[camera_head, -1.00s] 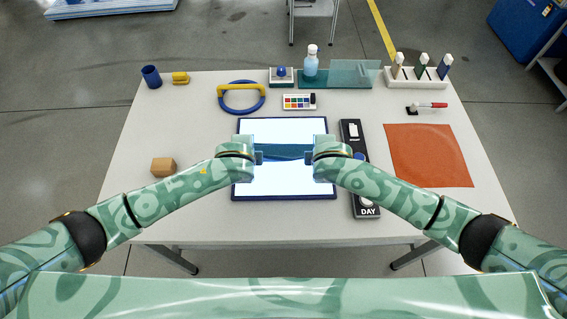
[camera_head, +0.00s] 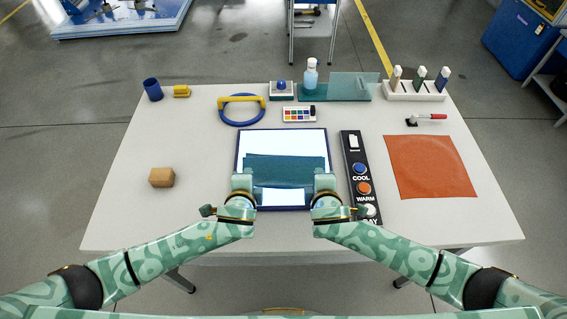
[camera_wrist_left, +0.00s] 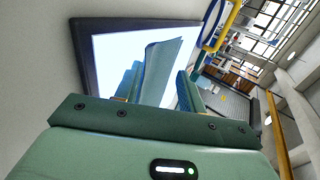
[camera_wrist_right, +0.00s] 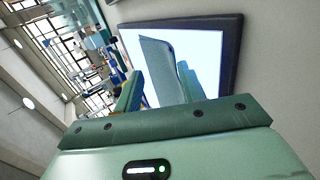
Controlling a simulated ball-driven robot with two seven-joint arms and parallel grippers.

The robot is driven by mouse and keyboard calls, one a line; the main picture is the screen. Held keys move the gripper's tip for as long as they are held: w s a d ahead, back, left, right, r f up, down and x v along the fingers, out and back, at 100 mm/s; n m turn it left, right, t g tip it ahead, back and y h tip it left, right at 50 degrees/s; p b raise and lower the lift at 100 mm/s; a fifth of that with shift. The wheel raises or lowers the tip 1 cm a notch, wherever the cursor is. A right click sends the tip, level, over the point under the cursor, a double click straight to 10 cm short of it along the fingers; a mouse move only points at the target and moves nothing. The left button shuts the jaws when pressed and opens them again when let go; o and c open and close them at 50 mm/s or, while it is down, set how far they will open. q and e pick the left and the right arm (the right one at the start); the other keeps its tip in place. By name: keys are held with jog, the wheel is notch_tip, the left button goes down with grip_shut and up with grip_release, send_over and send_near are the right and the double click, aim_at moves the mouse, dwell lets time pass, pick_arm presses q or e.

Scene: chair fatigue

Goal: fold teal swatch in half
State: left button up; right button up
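The teal swatch (camera_head: 286,168) is a wide dark teal strip across the middle of the bright light pad (camera_head: 264,141). It also shows in the left wrist view (camera_wrist_left: 160,68) and the right wrist view (camera_wrist_right: 158,66), where one edge looks slightly curled. I cannot tell how its layers lie. My left gripper (camera_head: 243,180) is at the swatch's near left corner. My right gripper (camera_head: 325,181) is at its near right corner. Both have their fingers apart, with the swatch showing between and beyond them. The fingertips hide the near corners.
A black control panel (camera_head: 352,178) with COOL and WARM buttons stands close right of the pad. An orange sheet (camera_head: 431,167) lies farther right, a wooden block (camera_head: 162,177) left. A blue ring with a yellow handle (camera_head: 241,113) and a paint palette (camera_head: 299,114) lie behind the pad.

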pick_arm(q)
jog(key=s+r, duration=0.6)
jog(key=r, duration=0.3)
pick_arm(e)
jog(key=s+r, duration=0.6)
jog(key=r, duration=0.3)
